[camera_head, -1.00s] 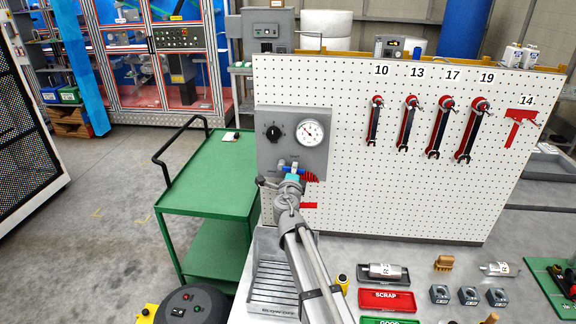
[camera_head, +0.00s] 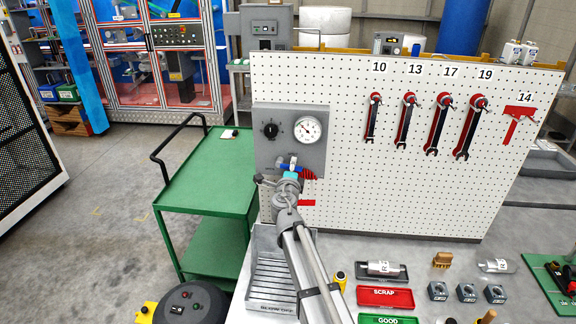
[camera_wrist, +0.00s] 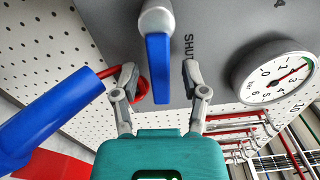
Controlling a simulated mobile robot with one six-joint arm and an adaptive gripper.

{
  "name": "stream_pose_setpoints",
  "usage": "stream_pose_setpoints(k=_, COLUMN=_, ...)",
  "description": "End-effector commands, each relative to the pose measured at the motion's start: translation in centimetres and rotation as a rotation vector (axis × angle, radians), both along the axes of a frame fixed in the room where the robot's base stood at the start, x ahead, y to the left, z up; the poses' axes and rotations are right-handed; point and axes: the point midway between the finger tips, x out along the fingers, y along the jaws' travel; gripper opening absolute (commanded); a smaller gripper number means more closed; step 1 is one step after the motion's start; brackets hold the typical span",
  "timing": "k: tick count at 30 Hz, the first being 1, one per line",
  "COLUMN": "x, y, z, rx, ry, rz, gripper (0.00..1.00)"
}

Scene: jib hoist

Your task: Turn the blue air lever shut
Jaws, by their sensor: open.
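The blue air lever (camera_wrist: 158,68) hangs from a grey pivot on the grey panel in the wrist view. The word SHUT is printed on the panel just to its right. My gripper (camera_wrist: 160,78) is open, with one finger on each side of the lever and a visible gap on both sides. In the head view the lever (camera_head: 291,167) is a small blue piece below the gauge, partly hidden by my gripper (camera_head: 290,179).
A round pressure gauge (camera_wrist: 275,72) is right of the lever in the wrist view. A thick blue cylinder (camera_wrist: 45,118) with a red rod lies close to the left finger. A pegboard (camera_head: 400,190) with hanging wrenches stands behind; a green cart (camera_head: 210,170) is at left.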

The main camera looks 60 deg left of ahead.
Motion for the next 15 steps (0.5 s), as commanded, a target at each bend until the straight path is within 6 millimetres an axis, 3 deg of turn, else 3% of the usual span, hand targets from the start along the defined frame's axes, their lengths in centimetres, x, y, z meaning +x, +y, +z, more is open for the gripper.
stream_pose_setpoints(k=15, x=-4.4, y=-5.0, z=0.0, rx=0.000, ry=0.000, rz=0.001, gripper=0.57)
